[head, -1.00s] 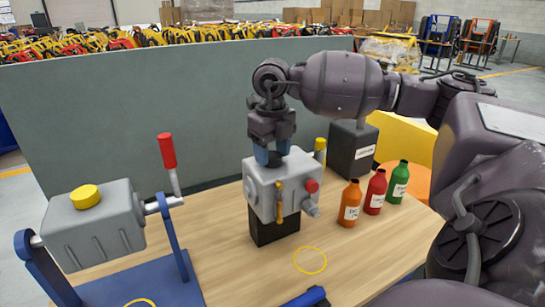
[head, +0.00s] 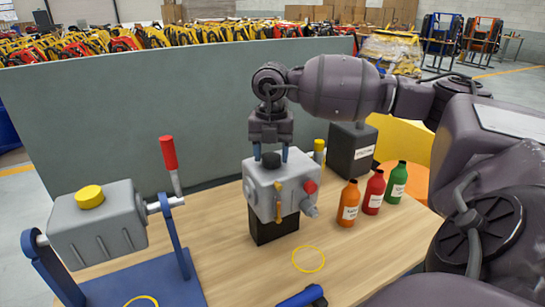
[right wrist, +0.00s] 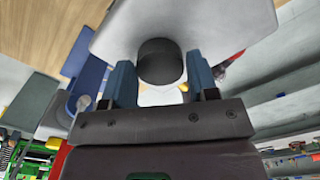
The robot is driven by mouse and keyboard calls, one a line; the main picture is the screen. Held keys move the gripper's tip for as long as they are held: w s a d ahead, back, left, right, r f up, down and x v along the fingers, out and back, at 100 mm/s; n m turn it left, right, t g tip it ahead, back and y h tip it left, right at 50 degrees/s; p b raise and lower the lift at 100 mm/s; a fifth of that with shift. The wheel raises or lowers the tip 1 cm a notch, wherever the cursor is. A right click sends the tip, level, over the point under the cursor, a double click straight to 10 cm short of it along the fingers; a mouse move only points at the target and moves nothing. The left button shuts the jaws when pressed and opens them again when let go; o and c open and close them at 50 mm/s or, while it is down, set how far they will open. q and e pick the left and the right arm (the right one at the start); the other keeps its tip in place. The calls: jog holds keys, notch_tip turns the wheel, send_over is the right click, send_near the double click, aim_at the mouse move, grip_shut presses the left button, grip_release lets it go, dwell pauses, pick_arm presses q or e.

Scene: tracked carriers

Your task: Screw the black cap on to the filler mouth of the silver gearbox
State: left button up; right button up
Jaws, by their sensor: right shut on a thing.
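In the right wrist view the cap (right wrist: 160,61) lies between both fingertips against the gearbox's grey body. My left gripper is out of view.
A grey drum with a yellow cap (head: 89,196) and a red-handled crank (head: 168,152) stands on a blue frame at left. Orange, red (head: 374,191) and green bottles and a dark box (head: 352,149) stand right. A yellow ring (head: 308,259) marks clear table in front.

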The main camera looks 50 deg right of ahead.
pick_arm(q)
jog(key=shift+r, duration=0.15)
pick_arm(e)
jog(key=shift+m, duration=0.4)
jog(key=m+p, duration=0.1)
jog(key=m, duration=0.4)
jog(key=shift+r, duration=0.1)
jog(key=m+p, duration=0.1)
jog(key=m, duration=0.2)
jog(key=shift+m, duration=0.4)
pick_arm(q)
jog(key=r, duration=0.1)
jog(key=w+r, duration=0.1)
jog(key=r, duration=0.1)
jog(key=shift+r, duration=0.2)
pick_arm(e)
jog(key=shift+m, duration=0.5)
jog(key=o, duration=0.7)
